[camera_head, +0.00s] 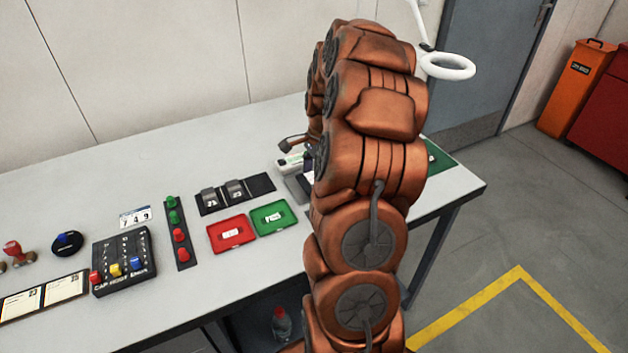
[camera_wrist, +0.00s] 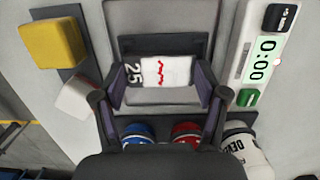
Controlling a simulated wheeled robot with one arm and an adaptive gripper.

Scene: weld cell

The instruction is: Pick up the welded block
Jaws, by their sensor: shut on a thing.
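The welded block (camera_wrist: 160,71) shows in the wrist view, with a white face, a jagged red line across it and a dark end marked 25. My gripper (camera_wrist: 163,84) has one finger at each end of the block and is shut on it. A grey plate (camera_wrist: 158,18) with a dark recessed part lies behind the block. I cannot tell whether the block touches it. In the head view my arm hides the gripper and the block.
The wrist view shows a yellow cube (camera_wrist: 51,42) and a white cube (camera_wrist: 75,97) at left, a timer (camera_wrist: 262,60) reading 0:00 at right, and capped bottles (camera_wrist: 238,143) below. On the bench (camera_head: 130,170) are red (camera_head: 231,243) and green (camera_head: 274,227) trays.

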